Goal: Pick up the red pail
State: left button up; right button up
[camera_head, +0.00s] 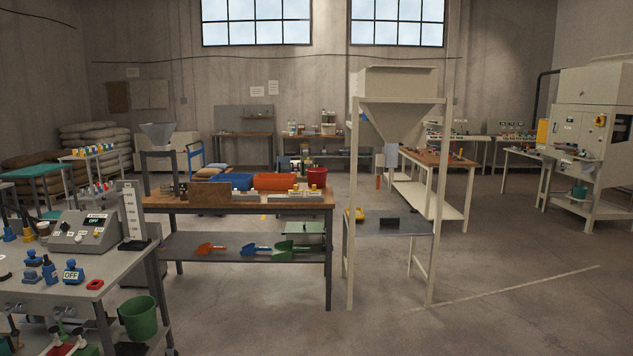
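A small red bucket-like container (317,178) shows at the right end of the wooden workbench (300,203) in the middle distance. It looks upright, and it is too small in the picture to make out a handle or to be sure that it is the red pail. Whether it stands on the bench or just behind it is hard to tell. A green pail (138,318) is at the near left, low beside the grey table. Neither of my grippers is in view.
A grey table (112,272) with a control box and blue fittings fills the near left. Red, blue and green scoops (255,249) lie on the workbench's lower shelf. A hopper frame (437,200) stands right of the bench. The floor (500,310) at the right front is clear.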

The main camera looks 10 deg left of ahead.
aim_at(318, 175)
jog(key=z, duration=0.8)
jog(key=i, duration=8.35)
